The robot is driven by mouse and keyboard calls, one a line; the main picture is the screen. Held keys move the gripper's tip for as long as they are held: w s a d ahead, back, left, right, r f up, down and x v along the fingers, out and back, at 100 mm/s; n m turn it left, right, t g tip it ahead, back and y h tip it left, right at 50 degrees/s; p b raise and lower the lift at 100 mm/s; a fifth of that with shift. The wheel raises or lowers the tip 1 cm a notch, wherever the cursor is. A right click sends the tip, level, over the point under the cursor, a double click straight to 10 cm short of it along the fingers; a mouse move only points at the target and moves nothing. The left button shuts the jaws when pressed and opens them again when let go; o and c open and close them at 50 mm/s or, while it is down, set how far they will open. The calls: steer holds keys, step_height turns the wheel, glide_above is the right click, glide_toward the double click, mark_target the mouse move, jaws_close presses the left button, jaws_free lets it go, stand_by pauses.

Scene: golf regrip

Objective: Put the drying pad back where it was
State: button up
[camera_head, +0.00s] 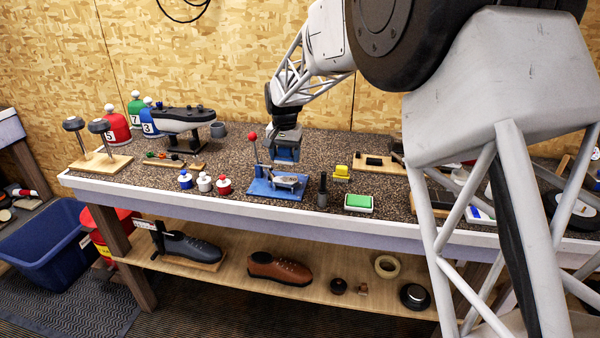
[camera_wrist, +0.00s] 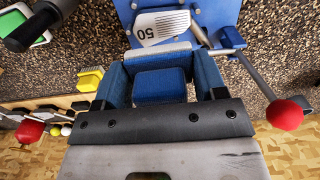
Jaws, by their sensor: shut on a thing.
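My gripper (camera_head: 286,137) is shut on a blue block-like pad (camera_head: 286,154), which I take to be the drying pad. In the wrist view the pad (camera_wrist: 160,84) sits between my gripper's blue fingers (camera_wrist: 159,72), with a pale grey strip along its far edge. I hold it in the air over the blue clamp fixture (camera_head: 262,188). A grey iron club head marked 50 (camera_wrist: 163,27) lies in that fixture, just beyond the pad in the wrist view. Whether pad and club head touch is unclear.
The fixture's lever with a red ball (camera_head: 252,135) stands close left of my gripper. A dark cylinder tool (camera_head: 322,191), a yellow brush (camera_head: 341,172) and a green pad in a white tray (camera_head: 358,202) are to the right. Small bottles (camera_head: 204,183) stand left.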

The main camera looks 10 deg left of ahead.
steer(key=w+d, duration=0.3)
steer(key=d, duration=0.9)
steer(key=w+d+r, duration=0.1)
steer(key=w+d, duration=0.1)
steer(key=d, duration=0.9)
steer(key=w+d, duration=0.3)
steer(key=d, duration=0.9)
steer(key=s+f, duration=0.2)
steer(key=s, duration=0.3)
steer(key=s+a+f, duration=0.1)
steer(key=s+f, duration=0.1)
steer(key=s, duration=0.3)
steer(key=s+a+f, duration=0.1)
steer(key=s+f, duration=0.1)
steer(key=s, duration=0.4)
steer(key=shift+a+f, duration=0.15)
steer(key=shift+f, duration=0.05)
steer(key=w, duration=0.5)
steer(key=w+a+f, duration=0.1)
steer(key=w, duration=1)
steer(key=shift+a+f, duration=0.25)
steer(key=shift+a, duration=0.05)
